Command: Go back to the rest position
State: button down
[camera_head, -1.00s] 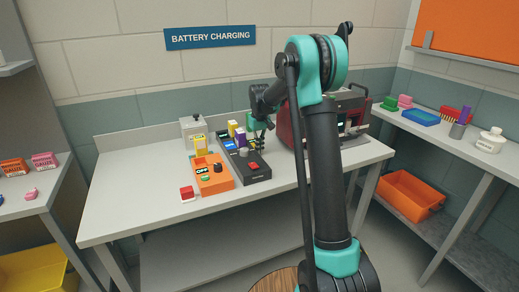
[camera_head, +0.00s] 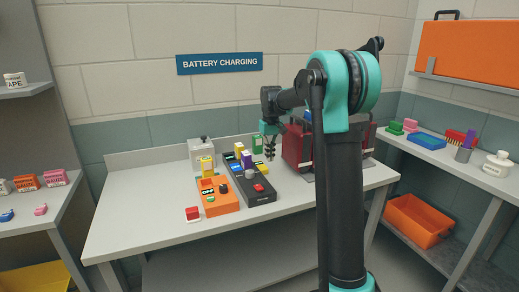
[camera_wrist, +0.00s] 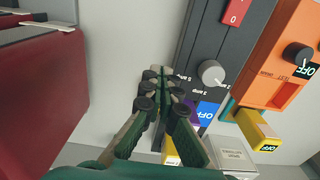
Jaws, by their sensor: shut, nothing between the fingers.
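My gripper (camera_head: 269,148) is shut and empty. In the head view it hangs above the bench, between the black charger (camera_head: 262,197) and the red case (camera_head: 296,148). In the wrist view its fingers (camera_wrist: 162,90) meet beside the charger (camera_wrist: 205,50), with a purple battery (camera_wrist: 207,111) close to the right finger. Yellow, purple and blue batteries stand in the charger in the head view. My arm hides part of the red case.
An orange tester (camera_head: 228,200) marked OFF and a small red block (camera_head: 192,213) are on the bench (camera_head: 130,215). A grey box (camera_head: 200,148) stands behind. The right shelf holds a white jar (camera_head: 498,163); an orange bin (camera_head: 418,220) sits below. The bench's left part is clear.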

jog(key=s+d+f+m+t, duration=0.1)
jog(key=s+f, duration=0.4)
jog(key=s, duration=0.6)
jog(key=s+d+f+m+t, duration=0.1)
jog(key=s+d+f, duration=0.3)
jog(key=s, duration=0.8)
jog(key=s+d+f+m+t, duration=0.1)
jog(key=s+f, duration=0.5)
jog(key=s, duration=0.6)
jog(key=shift+s+d+f+t, duration=0.25)
jog(key=shift+d+t, duration=0.25)
jog(key=shift+d, duration=0.65)
jog(key=c, duration=2.3)
grip_release()
jog(key=shift+w, duration=0.1)
